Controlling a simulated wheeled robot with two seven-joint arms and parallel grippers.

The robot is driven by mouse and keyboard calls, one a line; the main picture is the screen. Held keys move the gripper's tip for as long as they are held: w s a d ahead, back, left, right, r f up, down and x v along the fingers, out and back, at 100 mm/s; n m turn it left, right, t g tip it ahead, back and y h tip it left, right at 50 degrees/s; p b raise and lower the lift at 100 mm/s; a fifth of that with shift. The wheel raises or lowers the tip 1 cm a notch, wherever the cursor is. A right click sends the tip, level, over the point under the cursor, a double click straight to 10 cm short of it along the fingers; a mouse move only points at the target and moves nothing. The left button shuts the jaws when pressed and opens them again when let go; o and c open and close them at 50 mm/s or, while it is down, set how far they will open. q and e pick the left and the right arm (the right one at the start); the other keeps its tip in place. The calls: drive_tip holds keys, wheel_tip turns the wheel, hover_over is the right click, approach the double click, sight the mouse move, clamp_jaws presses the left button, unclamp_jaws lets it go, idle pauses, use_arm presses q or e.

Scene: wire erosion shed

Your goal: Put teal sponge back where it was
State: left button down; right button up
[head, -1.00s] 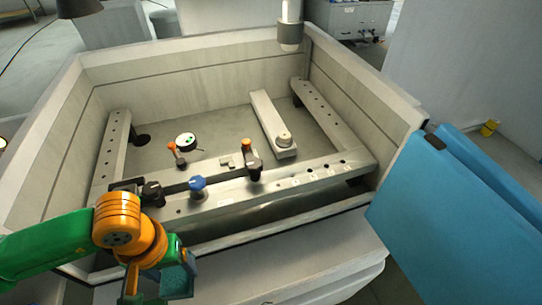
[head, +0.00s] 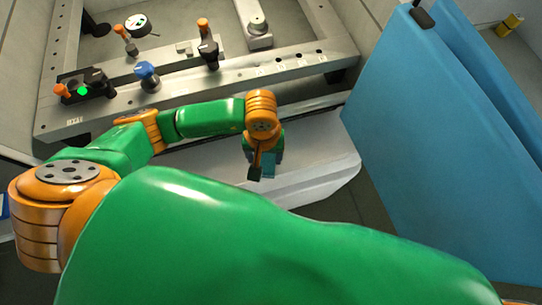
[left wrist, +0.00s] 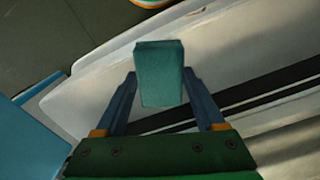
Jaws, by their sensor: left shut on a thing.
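The teal sponge (left wrist: 160,72) is a small block standing between the two blue fingers of my left gripper (left wrist: 159,78) in the left wrist view. The gripper is shut on it. In the head view my left gripper (head: 262,168) hangs down over the pale front ledge (head: 315,180) of the machine tub, and the sponge (head: 268,171) shows small and partly hidden at its tip. Whether the sponge touches the ledge, I cannot tell. My right gripper is not in view.
Behind the ledge lies a metal clamping frame (head: 180,95) with a blue knob (head: 147,76) and orange-topped clamps (head: 207,45). A large blue door panel (head: 430,140) stands at the right. The ledge's right part looks clear. My green arm covers the foreground.

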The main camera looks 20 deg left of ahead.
sight(270, 156)
use_arm(q)
drive_tip(key=w+f, duration=0.1)
drive_tip(key=w+f+b, duration=0.2)
drive_tip(key=f, duration=0.1)
drive_tip(key=shift+d, duration=0.35)
wheel_tip(270, 156, down, 3)
drive_tip(key=shift+s+a+r+b, duration=0.1)
drive_tip(key=shift+s+b, duration=0.05)
drive_tip(key=shift+b, duration=0.8)
drive_tip(key=shift+r, duration=0.2)
drive_tip(key=shift+f, duration=0.25)
unclamp_jaws()
drive_tip(key=shift+r, duration=0.1)
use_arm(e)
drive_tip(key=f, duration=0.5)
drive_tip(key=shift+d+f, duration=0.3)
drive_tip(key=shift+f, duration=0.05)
use_arm(q)
drive_tip(key=shift+r+p, duration=0.2)
drive_tip(key=shift+p, duration=0.1)
wheel_tip(270, 156, up, 11)
drive_tip(key=shift+r, duration=0.5)
